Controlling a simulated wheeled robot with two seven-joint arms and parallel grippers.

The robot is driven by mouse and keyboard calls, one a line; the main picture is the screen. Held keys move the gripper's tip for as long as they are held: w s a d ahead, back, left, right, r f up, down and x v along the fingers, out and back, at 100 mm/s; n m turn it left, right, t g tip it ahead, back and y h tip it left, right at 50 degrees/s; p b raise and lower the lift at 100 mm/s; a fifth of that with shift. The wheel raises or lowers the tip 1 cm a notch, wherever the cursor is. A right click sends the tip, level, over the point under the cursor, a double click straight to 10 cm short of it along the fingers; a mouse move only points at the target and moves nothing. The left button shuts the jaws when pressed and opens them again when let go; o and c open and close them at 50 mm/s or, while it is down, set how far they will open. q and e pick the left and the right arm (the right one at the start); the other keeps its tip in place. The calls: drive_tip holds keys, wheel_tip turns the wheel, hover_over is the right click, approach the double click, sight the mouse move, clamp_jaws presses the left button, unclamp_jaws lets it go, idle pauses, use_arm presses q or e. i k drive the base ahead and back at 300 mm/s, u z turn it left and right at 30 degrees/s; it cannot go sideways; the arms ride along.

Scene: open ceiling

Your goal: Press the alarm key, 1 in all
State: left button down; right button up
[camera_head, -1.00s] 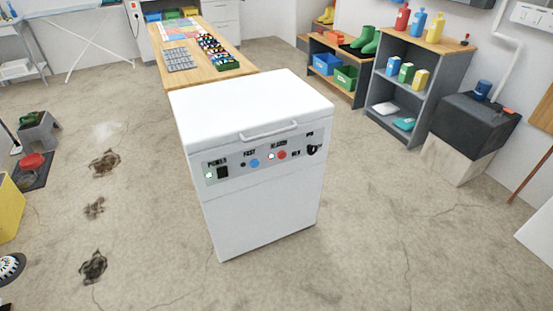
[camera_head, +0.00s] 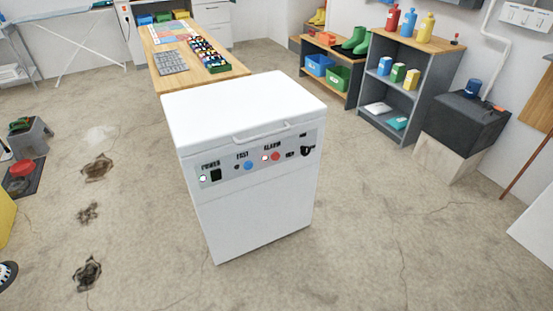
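A white chest-like machine (camera_head: 255,215) stands upright on the floor in the middle of the view. Its lid (camera_head: 240,108) is shut and has a bar handle (camera_head: 262,133). A grey control panel (camera_head: 228,174) runs across its upper front. A blue round button (camera_head: 248,165) is under TEST, a black switch (camera_head: 216,175) under POWER, and a black knob (camera_head: 307,150) at the right end. Neither of my grippers is in view.
A wooden table (camera_head: 215,72) with trays of small parts stands behind the machine. Shelves (camera_head: 410,92) with bottles and a dark box (camera_head: 463,122) on a pale block are at the right. The floor before the machine is clear, with dark holes at the left.

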sight(275, 157)
drive_tip(key=z, duration=1.35)
drive_tip(key=i, duration=0.5)
drive_tip(key=u, duration=0.95)
